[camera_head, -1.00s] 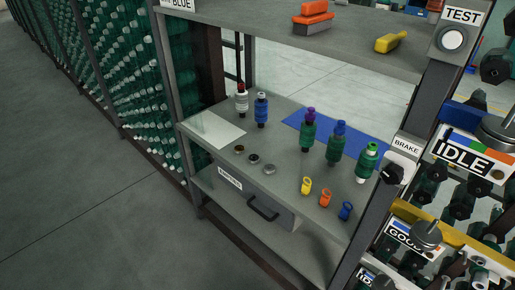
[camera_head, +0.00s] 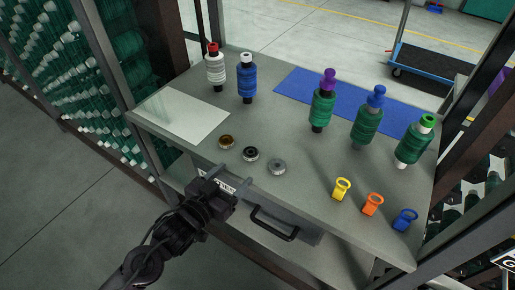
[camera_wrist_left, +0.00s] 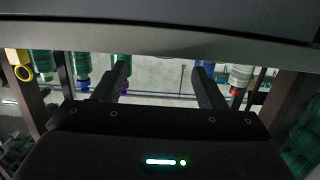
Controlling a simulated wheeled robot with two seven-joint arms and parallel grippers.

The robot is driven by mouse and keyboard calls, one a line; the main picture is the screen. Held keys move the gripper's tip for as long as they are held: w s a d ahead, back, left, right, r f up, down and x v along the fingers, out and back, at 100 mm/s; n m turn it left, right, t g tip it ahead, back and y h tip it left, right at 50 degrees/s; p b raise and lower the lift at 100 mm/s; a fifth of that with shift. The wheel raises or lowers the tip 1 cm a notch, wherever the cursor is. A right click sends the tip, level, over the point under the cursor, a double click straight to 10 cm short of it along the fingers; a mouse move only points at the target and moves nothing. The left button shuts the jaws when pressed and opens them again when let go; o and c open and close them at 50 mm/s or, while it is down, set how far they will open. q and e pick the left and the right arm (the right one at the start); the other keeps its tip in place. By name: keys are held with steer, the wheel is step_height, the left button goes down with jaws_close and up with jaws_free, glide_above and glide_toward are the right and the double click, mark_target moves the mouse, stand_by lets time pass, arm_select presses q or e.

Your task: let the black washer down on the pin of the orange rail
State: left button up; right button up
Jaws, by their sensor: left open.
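The black washer (camera_head: 250,153) lies flat on the grey shelf, between a brown washer (camera_head: 226,141) and a silver-grey washer (camera_head: 277,166). My left gripper (camera_head: 222,184) is open and empty at the shelf's front edge, in front of the washers and apart from them. In the left wrist view its two fingers (camera_wrist_left: 163,85) stand wide apart with nothing between them. A small orange ringed piece (camera_head: 372,204) stands at the right front of the shelf; I cannot make out a rail or pin on it. My right gripper is not in view.
A yellow ringed piece (camera_head: 342,188) and a blue one (camera_head: 405,219) flank the orange one. Several thread bobbins stand behind, some by a blue mat (camera_head: 330,98). A white sheet (camera_head: 180,114) lies at left. A drawer handle (camera_head: 273,222) juts out below the front edge.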

mark_target(247, 155)
arm_select(q)
steer(key=shift+w+d, duration=0.25)
steer(key=shift+d, duration=0.15)
steer(key=shift+w, duration=0.35)
steer(key=shift+w+d, duration=0.15)
steer(key=shift+w, duration=0.15)
steer(key=x, duration=0.5)
steer(key=shift+w+r+p, duration=0.3)
steer(key=shift+w+r, duration=0.1)
steer(key=shift+w, duration=0.05)
steer(key=shift+w+d+f, duration=0.15)
steer(key=shift+w+d, duration=0.05)
steer(key=shift+w, duration=0.1)
steer(key=c, duration=1.1)
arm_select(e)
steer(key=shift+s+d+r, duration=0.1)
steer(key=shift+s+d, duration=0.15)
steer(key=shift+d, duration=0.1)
